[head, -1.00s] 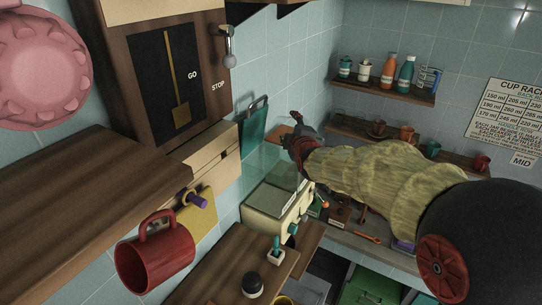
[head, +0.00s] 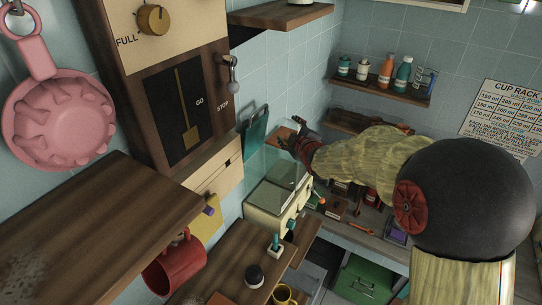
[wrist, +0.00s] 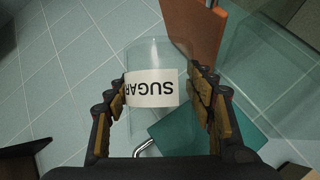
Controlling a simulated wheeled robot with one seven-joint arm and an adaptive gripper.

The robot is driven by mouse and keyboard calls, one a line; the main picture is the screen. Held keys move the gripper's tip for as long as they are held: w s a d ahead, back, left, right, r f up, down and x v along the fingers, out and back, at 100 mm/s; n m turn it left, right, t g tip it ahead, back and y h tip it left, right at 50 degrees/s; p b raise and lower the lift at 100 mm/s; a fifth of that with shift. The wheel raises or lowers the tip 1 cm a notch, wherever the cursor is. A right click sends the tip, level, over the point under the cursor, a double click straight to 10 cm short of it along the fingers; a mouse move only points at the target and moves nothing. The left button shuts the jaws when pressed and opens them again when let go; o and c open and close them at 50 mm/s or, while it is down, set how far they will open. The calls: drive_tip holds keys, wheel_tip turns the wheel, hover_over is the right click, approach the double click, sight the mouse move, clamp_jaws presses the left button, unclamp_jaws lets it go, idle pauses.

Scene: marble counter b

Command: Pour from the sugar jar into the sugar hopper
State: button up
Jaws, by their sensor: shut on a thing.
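The sugar jar (wrist: 152,88) is clear glass with a white SUGAR label, which reads upside down in the wrist view. My gripper (wrist: 157,98) is shut on it, with a dark, tan-padded finger on each side. No contents are clearly visible in the glass. In the head view my gripper (head: 290,141) is small and dark at the back left, above the cream machine; the jar is hard to make out there. A clear-walled bin on that machine looks like the sugar hopper (head: 285,166); its walls are faint and its label is not readable.
A teal clipboard (head: 256,131) hangs on the tiled wall beside my gripper, and also shows in the wrist view (wrist: 200,142). An orange-brown board (wrist: 192,30) is near the jar. The wooden dispenser (head: 185,100), a red mug (head: 178,264) and a wooden shelf (head: 85,225) crowd the left.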

drive_tip(key=shift+f+m+g+y+p, duration=0.3)
drive_tip(key=shift+m+p, duration=0.4)
drive_tip(key=shift+p, duration=1.15)
drive_tip(key=shift+d+r+m+g+y, duration=0.1)
drive_tip(key=shift+r+m+g+y, duration=0.05)
drive_tip(key=shift+m+g+y, duration=0.2)
drive_tip(key=shift+w+d+f+m+g+y, duration=0.25)
drive_tip(key=shift+d+f+m+y, duration=0.2)
drive_tip(key=shift+d+m, duration=0.25)
drive_tip(key=shift+w+d+r+m+g+y, duration=0.2)
drive_tip(key=shift+d+m+g+y, duration=0.1)
drive_tip(key=shift+d+m+y, duration=0.25)
drive_tip(key=shift+w+d+f+m+g+y, duration=0.2)
drive_tip(key=shift+d+f+m+y, duration=0.2)
drive_tip(key=shift+m, duration=0.25)
drive_tip(key=shift+w+d+f+m+g+y, duration=0.1)
drive_tip(key=shift+d+f+m+g+y, duration=0.25)
drive_tip(key=shift+m, duration=0.3)
drive_tip(key=shift+s+d+f, duration=0.1)
